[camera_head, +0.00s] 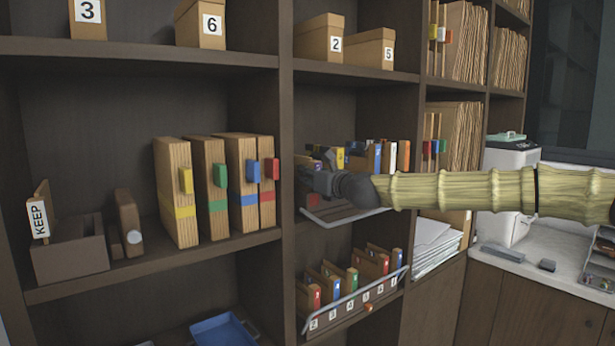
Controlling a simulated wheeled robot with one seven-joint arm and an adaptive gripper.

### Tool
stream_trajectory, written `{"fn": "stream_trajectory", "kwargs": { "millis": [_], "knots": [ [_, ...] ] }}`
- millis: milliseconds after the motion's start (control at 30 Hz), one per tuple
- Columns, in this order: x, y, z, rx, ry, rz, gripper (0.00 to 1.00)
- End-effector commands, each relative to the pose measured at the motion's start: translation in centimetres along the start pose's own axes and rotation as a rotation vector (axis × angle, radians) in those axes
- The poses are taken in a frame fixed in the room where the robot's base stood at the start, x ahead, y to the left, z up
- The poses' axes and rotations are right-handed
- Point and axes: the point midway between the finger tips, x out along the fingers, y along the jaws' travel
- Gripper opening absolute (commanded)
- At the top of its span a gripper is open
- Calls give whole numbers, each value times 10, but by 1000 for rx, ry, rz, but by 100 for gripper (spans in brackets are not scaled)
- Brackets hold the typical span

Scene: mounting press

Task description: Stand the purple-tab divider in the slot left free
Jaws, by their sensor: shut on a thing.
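My gripper (312,178) reaches in from the right at the upper rack (345,216) in the middle bay. It is shut on what looks like a thin brown divider (303,160), mostly hidden by the fingers. Dividers with yellow, blue, orange and white tabs stand in the upper rack behind my gripper and forearm. The lower rack (355,303) has a numbered front and holds dividers with red, blue and green tabs. A wider gap (364,274) shows there between the green tab and the right-hand red tab.
Thick wooden binders (176,195) with coloured tabs stand on the left shelf, beside a KEEP box (70,250). A shelf upright (287,130) stands just left of my gripper. A blue tray (222,332) lies below; a stack of paper (433,245) sits at right.

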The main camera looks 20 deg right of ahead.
Motion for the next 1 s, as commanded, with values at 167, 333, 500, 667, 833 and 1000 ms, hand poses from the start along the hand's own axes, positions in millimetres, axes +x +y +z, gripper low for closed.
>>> {"fn": "stream_trajectory", "kwargs": {
  "millis": [167, 333, 500, 667, 833, 1000],
  "knots": [
    [0, 0, 1, 0, -1, 0, 30],
    [0, 0, 1, 0, 0, 0, 36],
    [0, 0, 0, 0, 0, 0, 36],
    [-8, 0, 1, 0, -1, 0, 36],
    [-31, -1, 1, 1, -2, 0, 36],
    [-60, -1, 2, 3, -3, 0, 36]
  ]
}}
